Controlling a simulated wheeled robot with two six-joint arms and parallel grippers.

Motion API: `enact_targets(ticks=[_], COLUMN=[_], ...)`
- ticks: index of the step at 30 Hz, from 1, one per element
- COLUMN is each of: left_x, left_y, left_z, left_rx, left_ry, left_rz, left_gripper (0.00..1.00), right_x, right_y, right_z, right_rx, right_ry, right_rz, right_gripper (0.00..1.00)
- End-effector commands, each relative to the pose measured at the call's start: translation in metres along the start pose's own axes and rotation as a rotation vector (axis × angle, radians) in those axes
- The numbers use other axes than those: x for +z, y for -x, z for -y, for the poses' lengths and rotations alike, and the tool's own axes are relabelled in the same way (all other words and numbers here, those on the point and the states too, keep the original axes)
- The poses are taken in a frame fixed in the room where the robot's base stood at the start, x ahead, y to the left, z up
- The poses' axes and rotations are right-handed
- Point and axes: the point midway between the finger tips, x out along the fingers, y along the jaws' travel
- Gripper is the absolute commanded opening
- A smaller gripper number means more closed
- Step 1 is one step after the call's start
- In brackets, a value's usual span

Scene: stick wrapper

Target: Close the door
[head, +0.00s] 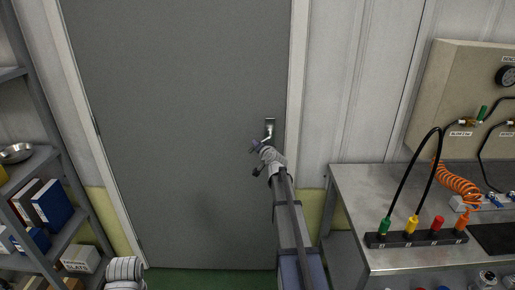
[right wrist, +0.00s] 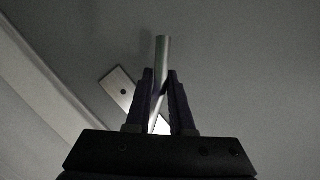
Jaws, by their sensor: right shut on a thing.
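The grey door (head: 180,120) stands in its pale frame and looks flush with it or nearly so. I cannot tell whether it is latched. Its silver lever handle (head: 268,131) is near the right edge of the door. My right gripper (head: 257,148) is at the handle and is shut on it. In the right wrist view the two dark fingers (right wrist: 160,88) are on either side of the handle bar (right wrist: 162,55), with the metal handle plate (right wrist: 119,85) behind. My left gripper does not show.
A steel workbench (head: 350,190) with a black strip of coloured connectors (head: 415,238) stands to the right. A shelf rack (head: 75,225) with binders and a metal bowl (head: 16,153) is to the left. Green floor (head: 205,279) shows below the door.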

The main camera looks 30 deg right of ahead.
Motion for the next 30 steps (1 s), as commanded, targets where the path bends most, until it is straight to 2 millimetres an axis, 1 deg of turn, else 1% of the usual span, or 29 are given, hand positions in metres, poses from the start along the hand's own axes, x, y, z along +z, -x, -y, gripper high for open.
enact_targets(ticks=[3,4,9,11,12,19,23,26,30], left_x=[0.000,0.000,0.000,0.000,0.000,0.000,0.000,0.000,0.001], left_y=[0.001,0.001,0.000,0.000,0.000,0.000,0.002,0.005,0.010], left_z=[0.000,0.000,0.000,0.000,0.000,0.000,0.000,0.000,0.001], left_rx=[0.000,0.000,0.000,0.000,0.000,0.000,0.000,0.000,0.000], left_ry=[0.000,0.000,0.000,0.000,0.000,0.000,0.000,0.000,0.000], left_rz=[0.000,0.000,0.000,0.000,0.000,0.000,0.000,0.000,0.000], left_gripper=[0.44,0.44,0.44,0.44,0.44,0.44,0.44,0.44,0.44], right_x=[-0.002,-0.002,-0.001,-0.001,-0.001,0.000,0.000,0.000,-0.001], right_y=[0.000,0.000,0.000,0.000,0.001,0.001,0.007,0.017,0.038], right_z=[0.000,0.000,0.000,0.000,0.000,0.000,0.001,0.001,0.001], right_rx=[0.000,0.000,0.000,0.000,0.000,0.000,0.000,0.000,0.001], right_ry=[0.001,0.001,0.001,0.001,0.001,0.001,0.001,0.002,0.000], right_rz=[-0.006,-0.006,-0.004,-0.003,-0.003,-0.002,-0.001,-0.002,-0.002], right_gripper=[0.00,0.22,0.41,0.48,0.50,0.50,0.50,0.50,0.50])
